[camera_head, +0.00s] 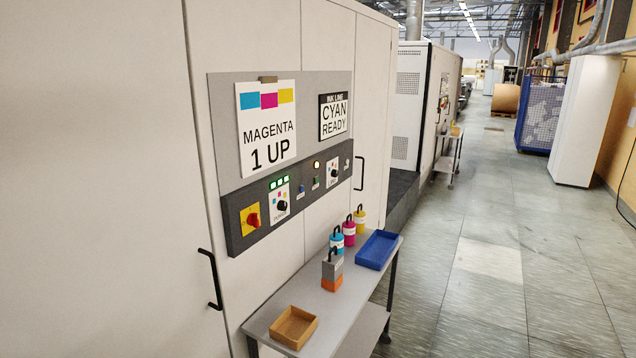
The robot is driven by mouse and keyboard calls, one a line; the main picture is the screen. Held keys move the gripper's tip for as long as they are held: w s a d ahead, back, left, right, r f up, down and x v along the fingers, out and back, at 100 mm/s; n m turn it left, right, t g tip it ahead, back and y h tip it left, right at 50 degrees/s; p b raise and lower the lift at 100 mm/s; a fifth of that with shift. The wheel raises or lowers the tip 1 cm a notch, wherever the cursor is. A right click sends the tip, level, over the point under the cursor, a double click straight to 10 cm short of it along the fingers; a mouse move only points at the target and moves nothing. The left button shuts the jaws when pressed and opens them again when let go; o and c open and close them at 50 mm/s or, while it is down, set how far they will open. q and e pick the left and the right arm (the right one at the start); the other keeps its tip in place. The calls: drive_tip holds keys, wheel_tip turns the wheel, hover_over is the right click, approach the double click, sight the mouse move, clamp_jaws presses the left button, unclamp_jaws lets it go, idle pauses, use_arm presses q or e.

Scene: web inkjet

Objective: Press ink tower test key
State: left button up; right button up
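The dark control strip (240,238) runs along a grey panel on the white cabinet at left centre. On it, from left to right, are a red rotary switch on a yellow plate (251,219), a selector dial (281,205) under several lit green lamps (278,182), a small blue key (302,190), a green key (315,184) under a pale lit lamp (316,165), and another dial (333,175). The key labels are too small to read, so I cannot tell which is the test key. Neither of my grippers shows.
A grey bench (268,318) stands below the strip. It holds a tan tray (293,327), a grey-and-orange block with a handle (332,271), cyan, magenta and yellow bottles (349,233) and a blue tray (377,250). A black door handle (211,280) juts out.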

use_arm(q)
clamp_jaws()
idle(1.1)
